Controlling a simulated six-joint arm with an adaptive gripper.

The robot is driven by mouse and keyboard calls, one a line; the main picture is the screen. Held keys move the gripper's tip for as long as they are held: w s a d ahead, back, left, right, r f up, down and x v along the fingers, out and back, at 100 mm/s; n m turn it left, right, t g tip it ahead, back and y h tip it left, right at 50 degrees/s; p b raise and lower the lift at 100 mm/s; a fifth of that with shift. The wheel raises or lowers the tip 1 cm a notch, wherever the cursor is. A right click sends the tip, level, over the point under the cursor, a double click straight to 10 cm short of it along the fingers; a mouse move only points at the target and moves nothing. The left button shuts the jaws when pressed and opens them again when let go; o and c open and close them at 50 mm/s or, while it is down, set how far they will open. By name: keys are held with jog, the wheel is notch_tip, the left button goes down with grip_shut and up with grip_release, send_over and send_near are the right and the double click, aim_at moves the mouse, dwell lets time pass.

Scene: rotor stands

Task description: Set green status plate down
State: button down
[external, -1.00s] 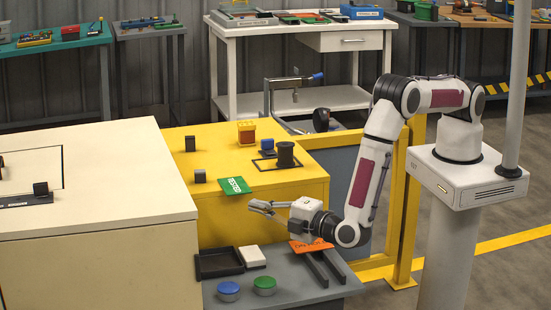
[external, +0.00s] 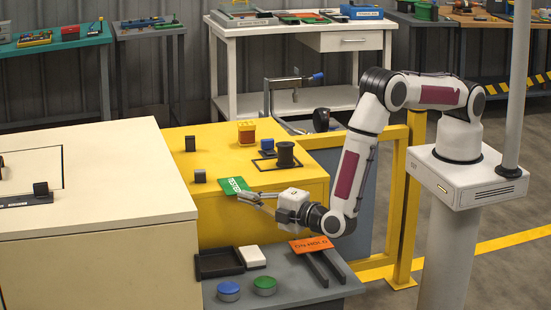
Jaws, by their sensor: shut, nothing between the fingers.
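The green status plate (external: 231,184), with white lettering, is at the front edge of the yellow bench top, partly hidden by my gripper. I cannot tell whether it lies fully flat. My gripper (external: 247,195) is shut and empty, its fingertips overlapping the plate's right front part in this view. Whether they touch it cannot be told. An orange plate with lettering (external: 312,246) rests on the dark rails of the grey lower shelf, below and to the right of my gripper.
Small black blocks (external: 199,176), a dark spool (external: 285,155) and an orange-yellow container (external: 246,132) stand on the yellow bench (external: 300,183). A black tray (external: 219,263), a white box, and blue and green round buttons (external: 264,285) are on the grey shelf. A cream cabinet (external: 100,210) stands left.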

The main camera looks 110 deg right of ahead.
jog(key=shift+s+d, duration=0.2)
jog(key=shift+d, duration=1.6)
jog(key=shift+a, duration=0.1)
jog(key=a, duration=0.4)
jog(key=shift+a, duration=0.3)
jog(key=v, duration=0.9)
jog(key=shift+s, duration=0.1)
